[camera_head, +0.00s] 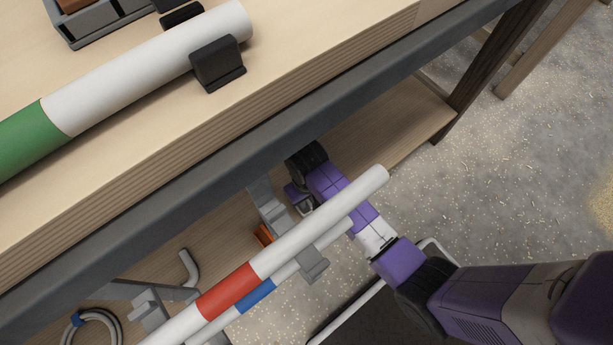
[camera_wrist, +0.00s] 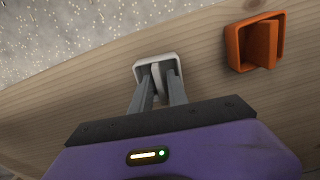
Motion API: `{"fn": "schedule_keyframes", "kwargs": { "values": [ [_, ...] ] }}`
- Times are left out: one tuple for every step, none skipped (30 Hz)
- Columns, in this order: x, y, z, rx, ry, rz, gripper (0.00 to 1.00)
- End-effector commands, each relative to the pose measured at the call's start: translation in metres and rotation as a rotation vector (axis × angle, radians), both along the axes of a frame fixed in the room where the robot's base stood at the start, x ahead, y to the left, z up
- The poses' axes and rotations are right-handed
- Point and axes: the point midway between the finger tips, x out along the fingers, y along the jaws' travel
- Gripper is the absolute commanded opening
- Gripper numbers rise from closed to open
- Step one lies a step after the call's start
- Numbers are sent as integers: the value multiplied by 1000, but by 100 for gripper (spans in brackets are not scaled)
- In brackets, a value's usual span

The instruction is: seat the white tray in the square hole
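The white tray (camera_wrist: 138,70) is a small square tray with an upright fin across its middle. In the wrist view it shows against the pale wooden shelf (camera_wrist: 210,60). My gripper (camera_wrist: 160,75) has its two grey fingertips inside the tray, one on each side of the fin. The fingers look close to the fin, but I cannot tell whether they press on it. In the head view, my gripper (camera_head: 301,198) reaches under the table edge and is partly hidden by a white tube. I see no square hole.
An orange tray (camera_wrist: 232,47) of similar shape lies to the right. In the head view, a white and red tube (camera_head: 325,212) on grey brackets crosses in front of my arm. The dark table edge (camera_head: 300,128) hangs above. A coiled cable (camera_head: 118,325) is at lower left.

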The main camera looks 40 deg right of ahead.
Motion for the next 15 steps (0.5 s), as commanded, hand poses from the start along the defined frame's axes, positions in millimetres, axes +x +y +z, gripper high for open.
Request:
{"fn": "schedule_keyframes", "kwargs": {
  "values": [
    [0, 0, -3, 0, -1, 0, 20],
    [0, 0, -3, 0, -1, 0, 20],
    [0, 0, -2, 0, -1, 0, 20],
    [0, 0, -2, 0, -1, 0, 20],
    [0, 0, -1, 0, -1, 0, 20],
    [0, 0, -1, 0, -1, 0, 20],
    [0, 0, -1, 0, -1, 0, 18],
    [0, 0, -1, 0, -1, 0, 12],
    [0, 0, -1, 0, -1, 0, 4],
    [0, 0, -1, 0, -1, 0, 0],
    [0, 0, -1, 0, -1, 0, 0],
    [0, 0, -1, 0, -1, 0, 0],
    [0, 0, -1, 0, -1, 0, 0],
    [0, 0, -1, 0, -1, 0, 0],
    [0, 0, -1, 0, -2, 0, 0]
  ]
}}
